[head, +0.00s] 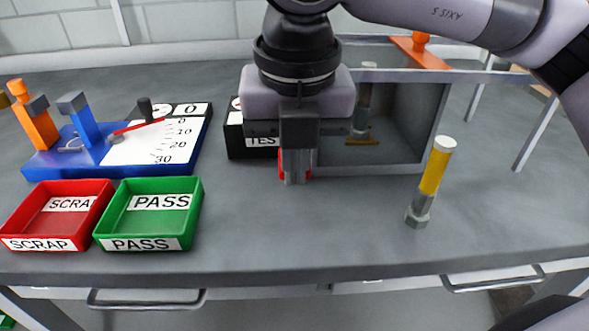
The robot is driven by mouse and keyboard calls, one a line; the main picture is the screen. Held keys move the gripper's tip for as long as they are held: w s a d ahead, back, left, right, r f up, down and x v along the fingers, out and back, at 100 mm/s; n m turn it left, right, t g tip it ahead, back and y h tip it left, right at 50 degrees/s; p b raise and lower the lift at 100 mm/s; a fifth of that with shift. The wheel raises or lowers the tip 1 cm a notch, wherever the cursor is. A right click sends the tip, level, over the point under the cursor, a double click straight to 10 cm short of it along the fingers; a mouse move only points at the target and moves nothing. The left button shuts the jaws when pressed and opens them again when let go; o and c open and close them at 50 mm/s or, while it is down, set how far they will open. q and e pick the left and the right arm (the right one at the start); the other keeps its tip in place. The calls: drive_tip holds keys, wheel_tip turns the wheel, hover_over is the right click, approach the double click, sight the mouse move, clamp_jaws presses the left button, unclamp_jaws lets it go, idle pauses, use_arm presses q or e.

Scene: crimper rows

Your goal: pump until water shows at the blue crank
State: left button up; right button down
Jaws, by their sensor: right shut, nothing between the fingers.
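I see no water, no pump and nothing that is clearly a blue crank. The nearest blue thing is a blue fixture (62,160) with a blue upright post (80,120), at the left of the grey bench. My right gripper (295,182) comes down from above in the middle of the bench, shut with nothing between its fingers. A red part (281,166) shows just behind the fingers; I cannot tell whether they touch it. A black box (240,143) lettered "TES", partly hidden by the gripper, stands behind. My left gripper is out of view.
A red SCRAP tray (98,196) and a green PASS tray (118,206) sit at the front left. A white dial plate (135,151) is behind them. A grey-framed enclosure (425,110) stands behind my gripper. A yellow cylinder (434,172) stands upright at right. The front middle is clear.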

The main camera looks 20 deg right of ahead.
drive_tip(key=s+a+r, duration=0.1)
drive_tip(key=s+r, duration=0.3)
drive_tip(key=r, duration=0.5)
drive_tip(key=shift+s+a+r, duration=0.15)
drive_tip(key=shift+s+r, duration=0.2)
idle(0.3)
